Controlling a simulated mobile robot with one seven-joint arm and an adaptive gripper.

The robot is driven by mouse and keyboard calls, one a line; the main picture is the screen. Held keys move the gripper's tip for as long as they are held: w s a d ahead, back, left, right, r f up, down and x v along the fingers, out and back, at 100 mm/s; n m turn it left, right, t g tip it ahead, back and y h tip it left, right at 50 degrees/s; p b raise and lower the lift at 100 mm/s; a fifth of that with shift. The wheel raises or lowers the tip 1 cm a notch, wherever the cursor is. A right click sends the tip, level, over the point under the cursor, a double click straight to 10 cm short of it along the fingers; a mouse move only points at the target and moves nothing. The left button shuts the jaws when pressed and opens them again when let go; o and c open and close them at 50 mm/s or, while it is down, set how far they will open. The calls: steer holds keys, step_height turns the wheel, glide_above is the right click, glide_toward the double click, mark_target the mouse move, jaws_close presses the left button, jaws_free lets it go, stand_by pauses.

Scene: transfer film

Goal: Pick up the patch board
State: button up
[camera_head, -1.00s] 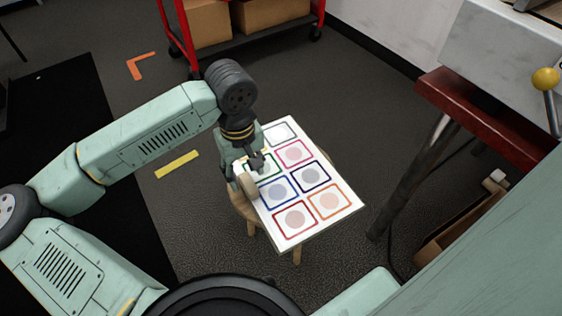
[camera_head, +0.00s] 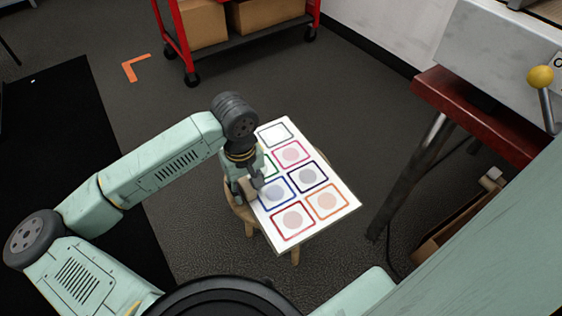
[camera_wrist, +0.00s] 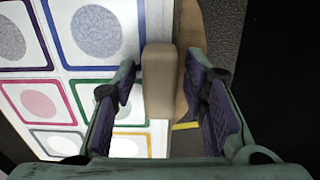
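The patch board (camera_head: 322,217) is a white panel with several coloured square outlines, each around a pale disc. It lies on a round wooden stool (camera_head: 249,228) and overhangs it. A tan block-like handle (camera_wrist: 159,80) sits at the board's edge. My gripper (camera_head: 250,187) is at the board's left edge in the head view and covers most of the handle there. In the wrist view my gripper (camera_wrist: 160,75) is open, with one finger on each side of the handle and visible gaps between. The board (camera_wrist: 70,75) fills the left of that view.
A red cart (camera_head: 185,50) with cardboard boxes (camera_head: 270,14) stands at the back. A red and grey bench (camera_head: 470,110) with a yellow-knobbed lever (camera_head: 541,77) is at the right. A black mat (camera_head: 60,120) lies at the left. Floor around the stool is clear.

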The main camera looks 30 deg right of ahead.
jaws_close()
stand_by(0.6)
